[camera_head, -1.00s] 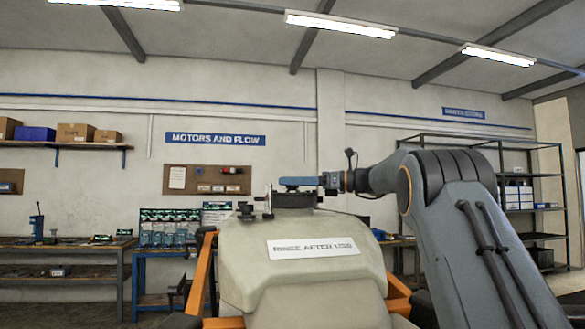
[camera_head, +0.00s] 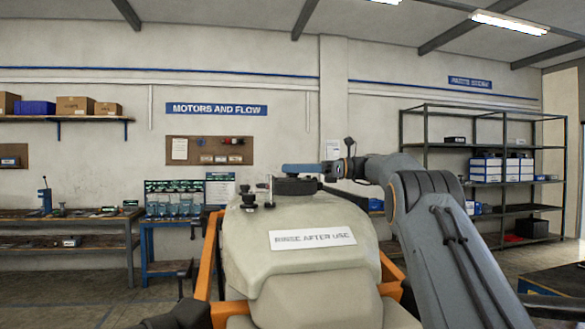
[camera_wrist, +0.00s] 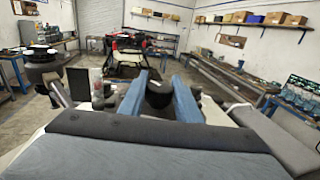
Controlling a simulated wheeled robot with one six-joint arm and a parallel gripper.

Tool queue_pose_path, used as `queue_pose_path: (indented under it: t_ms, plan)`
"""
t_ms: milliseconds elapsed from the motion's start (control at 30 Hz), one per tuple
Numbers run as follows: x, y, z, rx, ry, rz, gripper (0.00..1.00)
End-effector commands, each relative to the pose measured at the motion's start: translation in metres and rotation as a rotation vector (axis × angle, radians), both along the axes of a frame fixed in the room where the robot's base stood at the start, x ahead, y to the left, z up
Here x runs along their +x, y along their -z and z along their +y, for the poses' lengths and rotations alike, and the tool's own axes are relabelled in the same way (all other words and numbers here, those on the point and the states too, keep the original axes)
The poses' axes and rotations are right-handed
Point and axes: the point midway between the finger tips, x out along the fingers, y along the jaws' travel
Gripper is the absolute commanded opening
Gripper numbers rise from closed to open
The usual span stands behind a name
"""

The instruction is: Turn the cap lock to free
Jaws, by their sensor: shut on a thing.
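A beige tank (camera_head: 300,255) with a "RINSE AFTER USE" label fills the lower middle of the head view. A wide black cap (camera_head: 295,187) sits on its top. My gripper (camera_head: 300,169) reaches in from the right, level, just over the cap. In the wrist view my gripper's two blue fingers (camera_wrist: 158,92) stand on either side of a dark round knob (camera_wrist: 158,95), seemingly the cap lock. They are shut on it. Its turned position cannot be read, and the fingers hide its sides in the head view.
A small black fitting with a thin upright post (camera_head: 249,200) stands on the tank left of the cap. Orange frame bars (camera_head: 208,258) flank the tank. A workbench (camera_head: 65,228) stands at the left and a shelf rack (camera_head: 480,160) behind at the right. Space above the tank is clear.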

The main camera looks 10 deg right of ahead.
Motion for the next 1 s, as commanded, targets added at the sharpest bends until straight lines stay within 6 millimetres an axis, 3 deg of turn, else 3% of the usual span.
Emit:
queue_pose_path:
  t_ms: [200, 233, 333, 667, 1000]
  plan:
    - [0.000, 0.000, 0.001, 0.000, -0.001, 0.000, 0.08]
    - [0.000, 0.000, 0.001, 0.000, -0.001, 0.000, 0.34]
    - [0.000, 0.000, 0.000, 0.000, 0.000, 0.000, 0.49]
    - [0.000, 0.000, -0.003, 0.000, 0.001, 0.000, 0.49]
    - [-0.009, 0.002, -0.051, 0.001, 0.003, -0.001, 0.49]
